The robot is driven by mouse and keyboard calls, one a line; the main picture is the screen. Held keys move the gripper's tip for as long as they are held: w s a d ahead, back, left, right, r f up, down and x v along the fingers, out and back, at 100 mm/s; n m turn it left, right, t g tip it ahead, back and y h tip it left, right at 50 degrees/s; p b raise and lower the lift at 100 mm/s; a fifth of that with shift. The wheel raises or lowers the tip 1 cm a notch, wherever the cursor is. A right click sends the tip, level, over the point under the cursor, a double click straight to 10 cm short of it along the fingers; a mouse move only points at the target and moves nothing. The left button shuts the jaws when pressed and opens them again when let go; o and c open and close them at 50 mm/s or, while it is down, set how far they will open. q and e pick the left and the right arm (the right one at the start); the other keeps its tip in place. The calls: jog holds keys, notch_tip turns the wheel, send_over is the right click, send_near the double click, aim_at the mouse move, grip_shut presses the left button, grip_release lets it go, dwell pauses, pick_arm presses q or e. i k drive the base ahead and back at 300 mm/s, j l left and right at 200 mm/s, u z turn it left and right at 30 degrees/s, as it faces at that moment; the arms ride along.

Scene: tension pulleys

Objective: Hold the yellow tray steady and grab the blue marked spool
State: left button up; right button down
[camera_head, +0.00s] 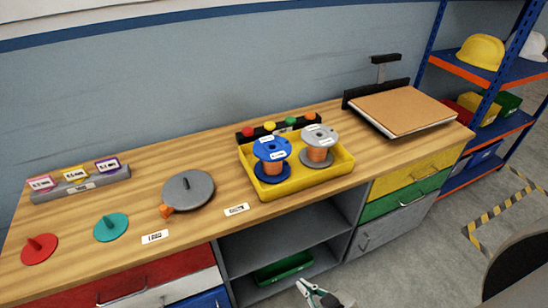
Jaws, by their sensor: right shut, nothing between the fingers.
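The yellow tray (322,179) stands on the wooden workbench, right of the middle. My right gripper (309,287) is at the bottom edge of the view, in front of the bench and well below the tray. It is shut and empty, touching neither tray nor spool. My left gripper is not in view.
A black strip with coloured knobs (250,133) stands behind the tray. A grey disc with a handle (188,190), a teal disc (111,228) and a red disc (39,249) lie to the left. A brown board (403,108) lies at the right. Open shelves (287,242) are below.

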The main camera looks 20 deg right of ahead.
aim_at(272, 151)
jog(key=i+l, duration=0.1)
jog(key=l, duration=0.3)
jog(key=i+l+z, duration=0.15)
jog(key=l, duration=0.25)
jog(key=i+l, duration=0.1)
jog(key=l, duration=0.35)
